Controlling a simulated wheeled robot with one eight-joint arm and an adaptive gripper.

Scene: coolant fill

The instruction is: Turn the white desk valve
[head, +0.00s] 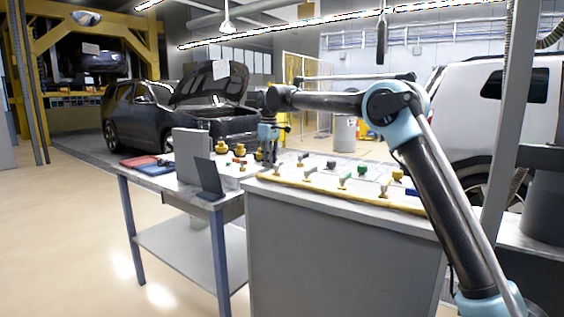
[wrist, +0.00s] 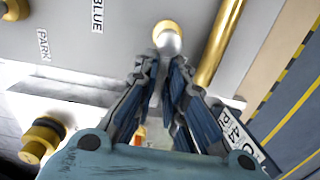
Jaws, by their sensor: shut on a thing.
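In the wrist view, the white valve (wrist: 169,43) has a rounded white handle in front of a brass base, on the light grey desk top. My gripper (wrist: 165,70) is shut on it, with a ridged fingertip on either side of the handle. In the head view my gripper (head: 267,158) points down at the left end of the desk (head: 345,210). The white valve cannot be made out there behind the fingers.
Several small valves, including a green one (head: 362,170), stand on the desk to the right. A brass pipe (wrist: 218,45) runs close beside the gripper. A side table (head: 207,200) with a dark screen (head: 209,178) stands left. Labels read BLUE (wrist: 97,15) and PARK (wrist: 44,45).

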